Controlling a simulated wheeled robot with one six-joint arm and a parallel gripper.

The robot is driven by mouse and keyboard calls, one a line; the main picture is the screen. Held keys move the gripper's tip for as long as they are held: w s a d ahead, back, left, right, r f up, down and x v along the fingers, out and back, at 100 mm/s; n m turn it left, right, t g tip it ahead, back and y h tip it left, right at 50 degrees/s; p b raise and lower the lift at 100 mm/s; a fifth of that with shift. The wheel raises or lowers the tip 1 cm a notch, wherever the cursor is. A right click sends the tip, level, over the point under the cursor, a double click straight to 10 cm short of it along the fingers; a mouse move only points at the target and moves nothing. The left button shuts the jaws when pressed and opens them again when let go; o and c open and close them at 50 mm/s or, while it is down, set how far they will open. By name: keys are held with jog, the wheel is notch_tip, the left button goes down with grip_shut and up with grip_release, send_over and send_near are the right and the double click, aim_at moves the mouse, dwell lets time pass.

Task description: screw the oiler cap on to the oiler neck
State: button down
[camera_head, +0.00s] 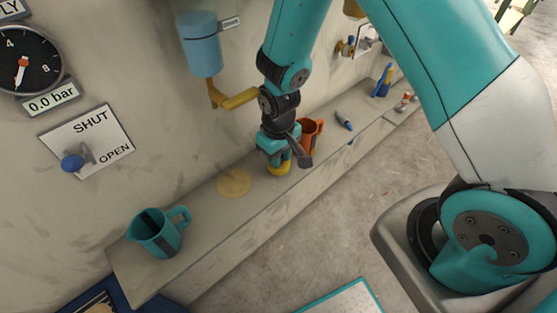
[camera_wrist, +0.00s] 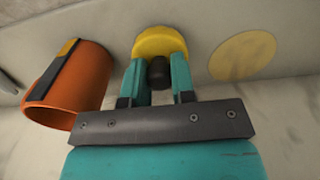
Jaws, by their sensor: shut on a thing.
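My gripper (camera_head: 279,158) points down just above the wall ledge. It is shut on the black knob (camera_wrist: 157,72) of a yellow round cap (camera_wrist: 160,42), which also shows under the fingers in the head view (camera_head: 279,169). The cap is at or close to the ledge top; I cannot tell if it touches. A light blue cylinder (camera_head: 200,45), which looks like the oiler, hangs on the wall above and left. A brass pipe (camera_head: 213,93) and a yellow arm (camera_head: 240,99) come from below it. I cannot make out an open neck.
A pale yellow disc (camera_head: 234,183) lies flat on the ledge (camera_head: 205,222), left of my gripper. A teal jug (camera_head: 158,233) stands farther left. An orange mug (camera_head: 311,131) stands close on the right; it is near the fingers in the wrist view (camera_wrist: 75,82).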

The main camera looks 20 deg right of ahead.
jog(key=shift+r+p, duration=1.05)
jog(key=shift+r, duration=0.35)
jog(key=c, duration=1.8)
grip_release()
jog(key=shift+c, duration=0.3)
